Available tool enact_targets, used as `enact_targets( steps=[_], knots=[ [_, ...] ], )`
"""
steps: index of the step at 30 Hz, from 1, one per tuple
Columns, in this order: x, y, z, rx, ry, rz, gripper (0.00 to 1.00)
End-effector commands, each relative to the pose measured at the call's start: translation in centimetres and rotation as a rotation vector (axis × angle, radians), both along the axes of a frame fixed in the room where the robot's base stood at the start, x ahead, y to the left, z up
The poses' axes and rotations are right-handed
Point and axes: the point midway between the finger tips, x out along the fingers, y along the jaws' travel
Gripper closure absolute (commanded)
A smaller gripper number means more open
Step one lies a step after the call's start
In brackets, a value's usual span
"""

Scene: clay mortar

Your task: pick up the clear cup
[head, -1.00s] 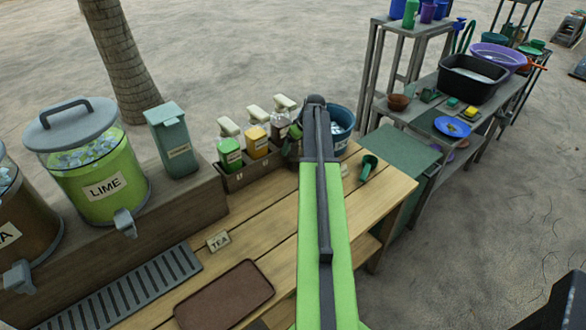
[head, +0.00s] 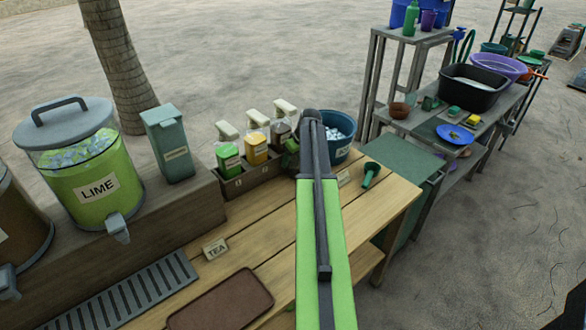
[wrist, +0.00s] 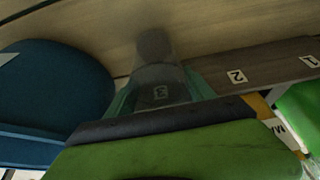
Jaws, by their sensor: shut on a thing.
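The lower part of the cup is hidden by my own dark and green link. In the head view my green arm reaches over the table between the pump-bottle caddy and the blue bucket. It hides the cup there, and the gripper is mostly hidden behind it.
The blue bucket (head: 340,152) of ice stands close right of my arm, and the caddy (head: 245,180) with several pump bottles close left. A dark green scoop-like thing (head: 370,176) lies on the table. The LIME dispenser (head: 80,185) and brown tray (head: 222,302) are at left.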

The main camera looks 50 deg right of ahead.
Motion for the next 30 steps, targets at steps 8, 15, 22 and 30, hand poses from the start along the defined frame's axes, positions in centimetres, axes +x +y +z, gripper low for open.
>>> enact_targets(
  steps=[8,15,22,30],
  knots=[
    [0.0,0.0,0.0,0.0,0.0,-0.001,0.85],
    [-0.3,0.0,0.6,0.0,0.0,-0.001,0.85],
    [-0.5,0.0,3.7,0.0,0.0,-0.001,0.85],
    [-0.5,-0.1,7.7,-0.001,0.0,-0.001,0.85]
  ],
)
